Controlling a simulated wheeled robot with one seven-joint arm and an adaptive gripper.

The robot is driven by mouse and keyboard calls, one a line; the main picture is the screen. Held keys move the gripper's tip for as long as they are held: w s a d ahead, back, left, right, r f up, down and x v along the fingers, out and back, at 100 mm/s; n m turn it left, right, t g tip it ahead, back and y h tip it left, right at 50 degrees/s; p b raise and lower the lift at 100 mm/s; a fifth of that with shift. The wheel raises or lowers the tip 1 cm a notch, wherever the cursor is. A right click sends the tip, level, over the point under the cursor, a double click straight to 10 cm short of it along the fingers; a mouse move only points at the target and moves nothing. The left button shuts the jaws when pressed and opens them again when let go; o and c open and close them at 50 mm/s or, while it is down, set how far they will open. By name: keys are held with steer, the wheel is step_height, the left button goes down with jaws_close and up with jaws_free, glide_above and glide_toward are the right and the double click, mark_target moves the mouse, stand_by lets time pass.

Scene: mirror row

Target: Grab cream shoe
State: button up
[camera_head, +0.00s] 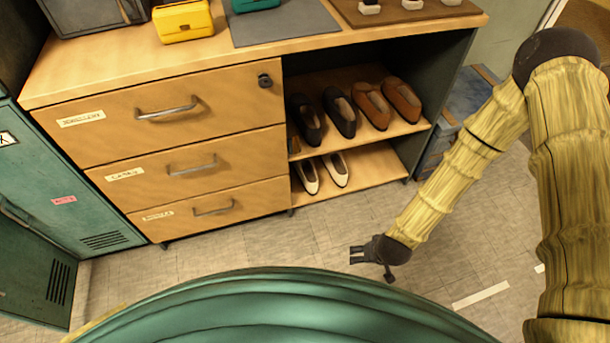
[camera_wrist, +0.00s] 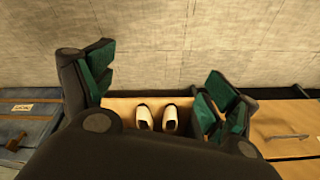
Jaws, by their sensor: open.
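A pair of cream shoes stands side by side on the bottom shelf of the open right part of the wooden cabinet. In the head view they are the left cream shoe (camera_head: 308,177) and the right cream shoe (camera_head: 337,170). In the wrist view the two cream shoes (camera_wrist: 144,117) (camera_wrist: 169,120) appear between my spread fingers, partly covered by the gripper body. My gripper (camera_head: 357,255) is open and empty, low over the floor in front of the cabinet and apart from the shoes. Its green-padded fingers (camera_wrist: 162,90) show in the wrist view.
The upper shelf (camera_head: 358,143) holds dark shoes (camera_head: 341,111) and brown shoes (camera_head: 402,100) above the cream pair. Three drawers (camera_head: 195,165) fill the cabinet's left part. Teal lockers (camera_head: 60,185) stand at the left. The floor (camera_head: 240,243) before the cabinet is clear.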

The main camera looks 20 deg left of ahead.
steer(key=w+a+f+n+t+y+b, duration=0.1)
steer(key=w+a+f+b, duration=0.85)
steer(key=w, duration=0.25)
steer(key=n+t+y+b, duration=0.2)
steer(key=n+t+b, duration=0.15)
steer(key=b, duration=2.15)
glide_toward(304, 162)
steer(key=shift+w+d+f+m, duration=0.1)
steer(key=shift+f+m, duration=0.15)
steer(key=shift+f, duration=0.05)
steer(key=shift+w+d+f+m, duration=0.1)
steer(key=shift+d+f+m, duration=0.1)
steer(key=shift+f, duration=0.15)
steer(key=shift+w+a+f, duration=0.3)
steer(key=shift+w+a, duration=0.05)
steer(key=shift+w, duration=0.05)
steer(key=shift+w+a+f+b, duration=0.25)
steer(key=shift+f+b, duration=0.2)
steer(key=shift+b, duration=0.15)
steer(key=b+x, duration=0.3)
steer(key=shift+w+a, duration=0.2)
steer(key=shift+a, duration=0.15)
steer(key=shift+w+a+b, duration=0.15)
steer(key=shift+b, duration=0.15)
